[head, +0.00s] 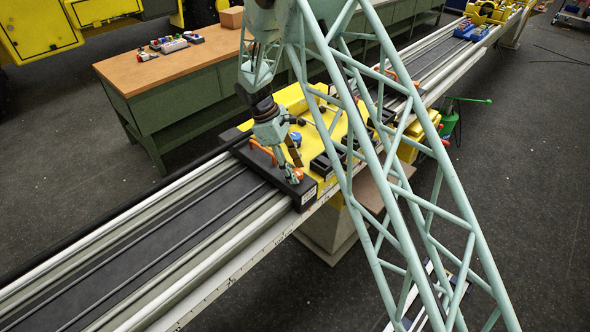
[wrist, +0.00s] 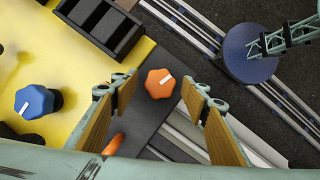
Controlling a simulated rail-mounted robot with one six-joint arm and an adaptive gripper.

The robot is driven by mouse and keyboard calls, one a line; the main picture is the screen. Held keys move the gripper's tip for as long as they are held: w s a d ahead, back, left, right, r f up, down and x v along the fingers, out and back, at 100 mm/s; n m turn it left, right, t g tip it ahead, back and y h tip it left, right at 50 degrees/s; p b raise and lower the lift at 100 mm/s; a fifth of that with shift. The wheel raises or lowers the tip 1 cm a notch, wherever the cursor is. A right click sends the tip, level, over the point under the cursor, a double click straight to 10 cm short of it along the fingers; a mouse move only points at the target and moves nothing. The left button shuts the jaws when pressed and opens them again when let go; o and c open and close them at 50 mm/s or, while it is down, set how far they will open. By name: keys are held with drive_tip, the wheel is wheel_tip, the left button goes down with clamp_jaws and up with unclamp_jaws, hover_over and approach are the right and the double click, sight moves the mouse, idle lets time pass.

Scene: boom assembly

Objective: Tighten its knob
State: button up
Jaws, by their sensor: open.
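An orange lobed knob (wrist: 160,83) with a white mark sits on the dark end block (wrist: 155,115) beside the yellow plate (wrist: 60,60). My gripper (wrist: 158,92) is open, its tan-padded fingers spread on the left and right of that knob in the wrist view. No touch shows, and I cannot tell how far above the knob the tips are. Part of a second orange piece (wrist: 113,145) shows by the left finger. A blue knob (wrist: 35,102) stands on the yellow plate. In the head view my gripper (head: 288,160) hangs over the block's near end, partly hiding the orange parts.
Black slotted holders (wrist: 100,25) are on the yellow plate. Long rails (head: 150,235) run beneath the block. A wooden-topped bench (head: 165,65) with small items stands behind. A cardboard-coloured panel (head: 375,190) lies right of the rail.

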drive_tip(key=shift+c, duration=0.4)
drive_tip(key=c, duration=0.8)
drive_tip(key=shift+o, duration=0.2)
